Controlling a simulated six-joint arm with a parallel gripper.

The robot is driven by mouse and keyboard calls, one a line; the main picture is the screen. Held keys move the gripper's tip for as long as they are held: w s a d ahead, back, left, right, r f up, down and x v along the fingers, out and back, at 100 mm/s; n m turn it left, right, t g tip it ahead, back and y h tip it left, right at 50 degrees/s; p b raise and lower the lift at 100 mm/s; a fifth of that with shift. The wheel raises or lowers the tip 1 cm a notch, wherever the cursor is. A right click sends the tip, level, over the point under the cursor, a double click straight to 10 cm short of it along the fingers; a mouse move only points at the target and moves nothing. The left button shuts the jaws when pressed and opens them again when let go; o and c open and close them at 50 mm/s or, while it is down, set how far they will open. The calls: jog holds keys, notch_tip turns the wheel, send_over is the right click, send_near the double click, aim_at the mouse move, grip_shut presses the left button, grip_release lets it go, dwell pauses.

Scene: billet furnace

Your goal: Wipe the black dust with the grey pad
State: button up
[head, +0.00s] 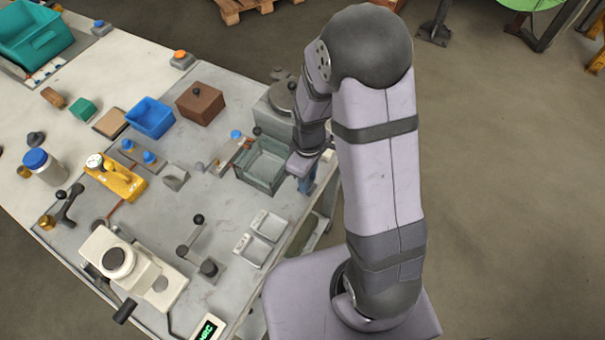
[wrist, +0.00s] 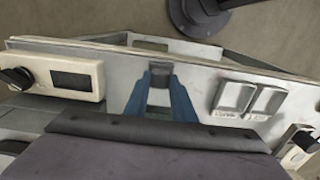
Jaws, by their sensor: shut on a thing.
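My gripper (wrist: 160,84) has blue fingers and is shut on a small dark grey block, which I take to be the grey pad (wrist: 160,70). In the wrist view the pad is between the fingertips, near the table's edge. In the head view my gripper (head: 306,184) points down at the table's right edge, just right of a grey-green open bin. The pad is hidden there. I cannot tell whether the pad touches the surface. I cannot make out black dust in either view.
The grey-green bin (head: 250,176) stands close left of my gripper. Two small white trays (head: 268,225) lie nearer on the table (head: 225,225); they also show in the wrist view (wrist: 235,98). A cream box with a black knob (wrist: 80,80) is at the wrist view's left.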

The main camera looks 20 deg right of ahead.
jog(key=shift+s+r, duration=0.1)
dwell(0.3)
jog(key=shift+w+a, duration=1.4)
jog(key=shift+w, duration=0.1)
jog(key=shift+p, duration=0.35)
jog(key=shift+r+p, duration=2.55)
jog(key=shift+r, duration=0.35)
notch_tip(320, 180, up, 3)
jog(key=p, duration=0.2)
jog(key=shift+p, duration=0.3)
